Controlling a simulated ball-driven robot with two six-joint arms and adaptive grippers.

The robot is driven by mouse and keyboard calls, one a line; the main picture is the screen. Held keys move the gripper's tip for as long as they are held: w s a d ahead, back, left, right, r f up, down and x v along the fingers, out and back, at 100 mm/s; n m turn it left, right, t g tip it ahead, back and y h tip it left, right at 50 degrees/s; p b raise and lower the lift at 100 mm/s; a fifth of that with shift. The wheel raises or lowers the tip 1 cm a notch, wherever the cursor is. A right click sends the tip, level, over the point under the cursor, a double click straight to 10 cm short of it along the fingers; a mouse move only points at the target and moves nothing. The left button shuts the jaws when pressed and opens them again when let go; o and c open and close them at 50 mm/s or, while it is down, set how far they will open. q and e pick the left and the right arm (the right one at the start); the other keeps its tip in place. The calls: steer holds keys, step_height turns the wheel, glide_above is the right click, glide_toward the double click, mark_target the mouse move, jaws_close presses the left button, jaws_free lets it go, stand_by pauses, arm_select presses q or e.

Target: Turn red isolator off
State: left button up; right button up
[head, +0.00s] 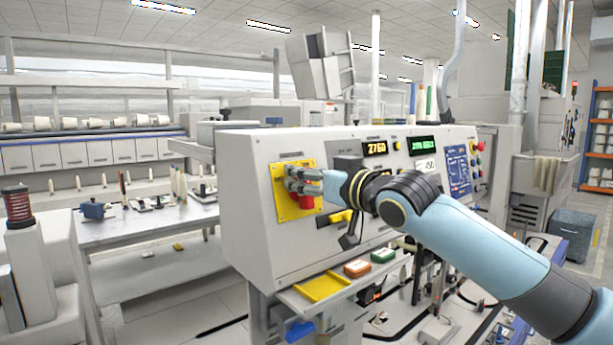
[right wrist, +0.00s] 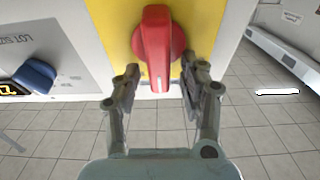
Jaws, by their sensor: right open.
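The red isolator (head: 306,202) is a rotary handle on a yellow plate (head: 283,203) at the left of the grey control panel's front. In the right wrist view the red isolator handle (right wrist: 153,40) stands upright in the picture against the yellow plate (right wrist: 112,22). My right gripper (head: 303,180) is at the plate and hides part of the handle in the head view. In the right wrist view its open fingers (right wrist: 160,82) are on either side of the handle's lower end, with gaps showing. My left gripper is not in view.
The panel also carries lit displays (head: 375,149), a blue label plate (head: 457,171) and a blue knob (right wrist: 36,75). A shelf below holds a yellow tray (head: 322,287), an orange block (head: 357,268) and a green block (head: 382,255). A workbench (head: 130,236) stands left.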

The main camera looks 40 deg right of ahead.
jaws_close()
